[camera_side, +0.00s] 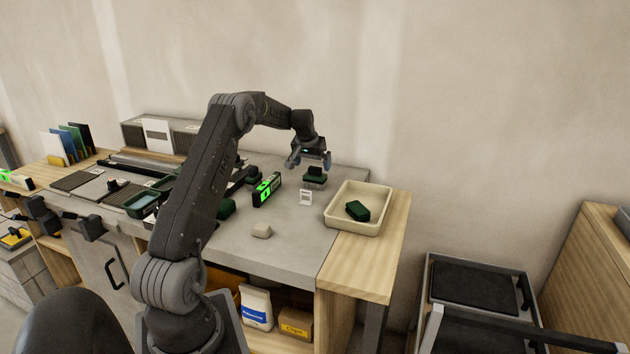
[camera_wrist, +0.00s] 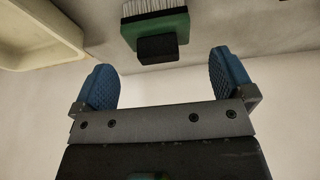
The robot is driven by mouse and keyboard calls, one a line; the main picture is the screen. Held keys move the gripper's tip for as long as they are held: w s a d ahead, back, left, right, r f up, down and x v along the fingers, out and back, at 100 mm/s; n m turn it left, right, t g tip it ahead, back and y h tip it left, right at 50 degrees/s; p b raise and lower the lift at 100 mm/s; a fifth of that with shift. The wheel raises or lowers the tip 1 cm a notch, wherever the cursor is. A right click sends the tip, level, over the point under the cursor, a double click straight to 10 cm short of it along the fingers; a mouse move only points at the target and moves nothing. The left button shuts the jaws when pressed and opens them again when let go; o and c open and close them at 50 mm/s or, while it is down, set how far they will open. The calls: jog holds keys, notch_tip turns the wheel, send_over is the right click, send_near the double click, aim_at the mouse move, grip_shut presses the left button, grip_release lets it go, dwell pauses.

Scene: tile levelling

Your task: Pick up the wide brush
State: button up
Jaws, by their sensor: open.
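A cream tray (camera_side: 375,190) with a dark green block (camera_side: 357,210) stands right of the brush; its rim (camera_wrist: 68,28) shows in the wrist view.

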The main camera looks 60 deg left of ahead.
aim_at(314, 168)
jog(key=x, duration=0.5)
jog(key=shift+w+d+f, duration=0.1)
jog(key=shift+f, duration=0.05)
jog(key=c, duration=1)
